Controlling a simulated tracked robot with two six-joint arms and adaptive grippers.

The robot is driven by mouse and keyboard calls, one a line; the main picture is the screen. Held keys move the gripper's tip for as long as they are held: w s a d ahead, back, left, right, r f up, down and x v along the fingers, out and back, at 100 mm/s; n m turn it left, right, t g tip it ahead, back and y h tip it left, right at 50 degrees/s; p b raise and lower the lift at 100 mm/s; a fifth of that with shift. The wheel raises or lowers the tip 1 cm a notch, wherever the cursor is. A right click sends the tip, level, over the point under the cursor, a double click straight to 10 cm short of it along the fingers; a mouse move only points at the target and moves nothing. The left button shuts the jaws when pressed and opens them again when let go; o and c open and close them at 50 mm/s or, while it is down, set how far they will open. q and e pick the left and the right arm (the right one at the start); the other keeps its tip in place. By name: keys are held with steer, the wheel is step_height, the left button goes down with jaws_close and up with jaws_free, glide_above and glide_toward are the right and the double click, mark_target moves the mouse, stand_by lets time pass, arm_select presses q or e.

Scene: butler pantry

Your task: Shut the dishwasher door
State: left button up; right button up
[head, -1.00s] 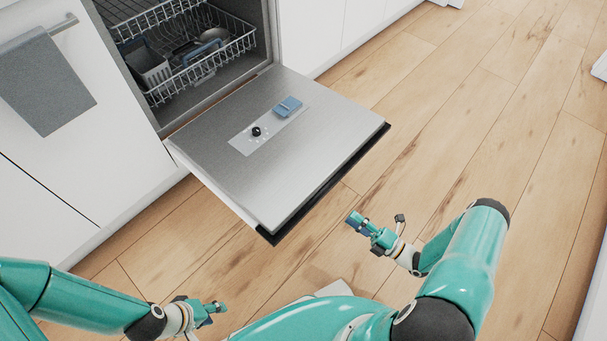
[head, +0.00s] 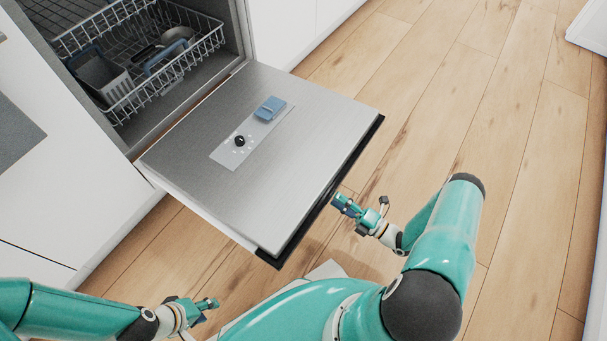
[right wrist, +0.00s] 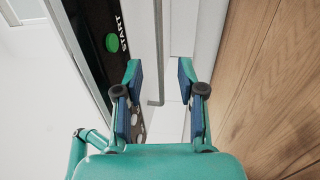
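The dishwasher door (head: 270,175) hangs fully open, lying about flat, with a dark strip along its outer edge. Its inner face carries a blue dispenser lid and a black knob. My right gripper (head: 340,204) is just off the right part of that outer edge; I cannot tell whether it touches. The door's dark edge strip (right wrist: 95,25), with a green START button, shows at upper left there. My left gripper (head: 214,304) is low at the left, away from the door; its finger opening is unclear.
The lower rack (head: 150,60) sits inside the dishwasher, holding a grey basket (head: 102,78) and a few dishes. White cabinets flank the machine, and a grey towel (head: 15,135) hangs at left. The wooden floor (head: 510,130) to the right is clear.

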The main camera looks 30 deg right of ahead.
steer(key=b+x, duration=0.2)
steer(key=x, duration=1.2)
steer(key=shift+f, duration=0.1)
jaws_close()
